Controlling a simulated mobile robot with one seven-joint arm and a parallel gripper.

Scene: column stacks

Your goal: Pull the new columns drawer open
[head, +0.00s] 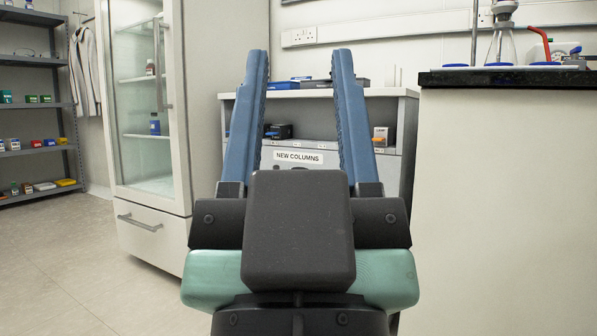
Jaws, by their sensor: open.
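The new columns drawer (325,171) is in the low grey cabinet straight ahead, under an open shelf. Its white label (299,157) reads "NEW COLUMNS". Only a strip of its front shows, between my gripper's fingers, and I cannot see how it stands below that. A small dark part, perhaps the top of a handle, shows just under the label; the rest is hidden by my gripper. My gripper (300,62) is open and empty, its two blue fingers wide apart and pointing ahead. It appears to be some way in front of the cabinet.
A glass-fronted cabinet (150,200) stands at the left, with a shelf rack (35,105) beyond it. A tall bench (500,200) with a black top and glassware fills the right. Bare floor (60,270) lies at the lower left.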

